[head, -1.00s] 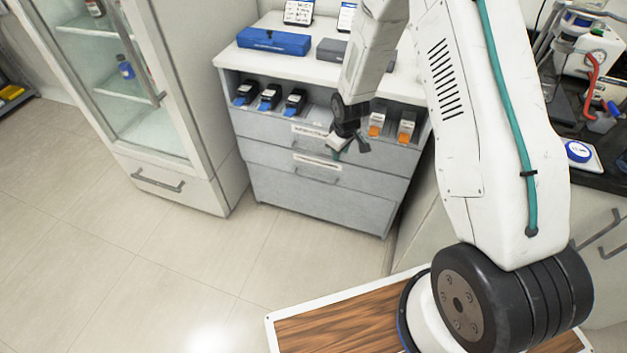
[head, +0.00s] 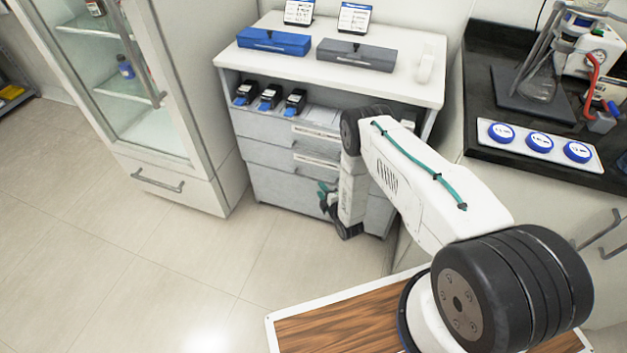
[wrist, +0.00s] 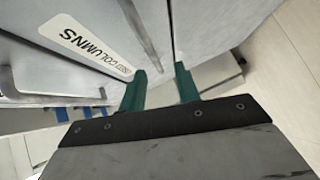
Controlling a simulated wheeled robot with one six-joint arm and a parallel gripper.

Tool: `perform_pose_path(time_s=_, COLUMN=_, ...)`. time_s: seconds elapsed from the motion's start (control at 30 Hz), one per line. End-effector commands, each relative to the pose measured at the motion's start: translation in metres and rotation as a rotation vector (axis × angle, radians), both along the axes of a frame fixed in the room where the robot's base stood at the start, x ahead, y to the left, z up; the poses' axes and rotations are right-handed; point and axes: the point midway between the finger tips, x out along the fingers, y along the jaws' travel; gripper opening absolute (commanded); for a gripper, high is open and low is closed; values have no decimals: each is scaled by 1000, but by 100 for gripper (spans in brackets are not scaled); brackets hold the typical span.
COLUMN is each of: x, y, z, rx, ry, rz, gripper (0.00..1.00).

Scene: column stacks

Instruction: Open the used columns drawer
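The grey drawer unit (head: 283,185) stands under the white counter, and its labelled drawers look shut in the head view. The drawer labels are too small to read there. In the wrist view a white label (wrist: 85,47) shows the word COLUMNS; its other word is not clear. A bar handle (wrist: 142,35) runs beside that label, its lower end just beyond my fingertips. My gripper (head: 324,196) is low in front of the drawers. Its teal fingers (wrist: 160,80) are apart, with nothing seen between them. I cannot tell whether they touch the handle.
A blue case (head: 273,41) and a grey case (head: 356,55) sit on the counter. Several black and blue items (head: 268,98) stand on the open shelf. A glass cabinet (head: 120,100) is at left, a dark bench (head: 490,165) at right. Floor to the left is clear.

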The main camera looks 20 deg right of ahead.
Motion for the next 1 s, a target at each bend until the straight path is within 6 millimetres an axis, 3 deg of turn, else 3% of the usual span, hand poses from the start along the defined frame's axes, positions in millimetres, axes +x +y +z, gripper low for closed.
perform_pose_path(time_s=0.17, x=7, y=2, z=4, rx=-28, ry=-66, rz=9, gripper=32)
perform_pose_path(time_s=0.6, x=68, y=13, z=-5, rx=-26, ry=-64, rz=9, gripper=32)
perform_pose_path(time_s=0.97, x=76, y=14, z=-6, rx=-24, ry=-62, rz=8, gripper=32)
perform_pose_path(time_s=1.0, x=76, y=14, z=-6, rx=-24, ry=-62, rz=8, gripper=27)
